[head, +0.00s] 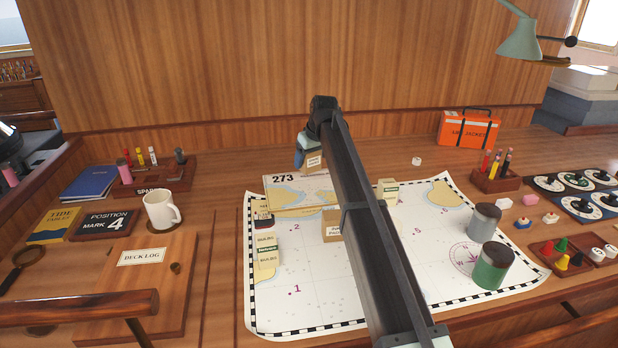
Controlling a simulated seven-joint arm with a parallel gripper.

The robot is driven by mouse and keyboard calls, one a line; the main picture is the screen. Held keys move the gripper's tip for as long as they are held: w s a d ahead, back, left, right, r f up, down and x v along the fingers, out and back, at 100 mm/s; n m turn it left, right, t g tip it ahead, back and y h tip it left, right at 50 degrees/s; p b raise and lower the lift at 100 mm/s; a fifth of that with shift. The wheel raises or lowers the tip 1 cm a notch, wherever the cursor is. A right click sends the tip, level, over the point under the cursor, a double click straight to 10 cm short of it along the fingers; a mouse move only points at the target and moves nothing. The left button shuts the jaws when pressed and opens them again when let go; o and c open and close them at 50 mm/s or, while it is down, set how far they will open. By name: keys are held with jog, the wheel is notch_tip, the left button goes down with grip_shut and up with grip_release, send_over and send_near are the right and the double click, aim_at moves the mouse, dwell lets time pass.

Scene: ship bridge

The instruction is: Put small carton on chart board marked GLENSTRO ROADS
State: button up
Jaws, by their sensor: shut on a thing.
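My gripper (305,152) is at the far side of the desk, seen past my own dark arm. It is shut on a small tan carton (314,163) with a pale label. The carton is in front of or above the far edge of a chart board (288,193) marked 273, with pale blue and tan areas. I cannot tell if the carton touches it. The words GLENSTRO ROADS cannot be read here. My arm hides the board's right part.
A large chart (330,300) fills the middle, with cartons (266,252) and two cans (490,265) on it. Another carton (332,226) is partly behind my arm. A mug (161,209) stands left; an orange life jacket case (467,128) stands back right. Bare desk shows left of the board.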

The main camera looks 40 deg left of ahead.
aim_at(314, 159)
jog(key=shift+f, duration=3.05)
jog(key=shift+f, duration=0.1)
jog(key=o, duration=1.1)
jog(key=v, duration=1.2)
jog(key=shift+d, duration=0.1)
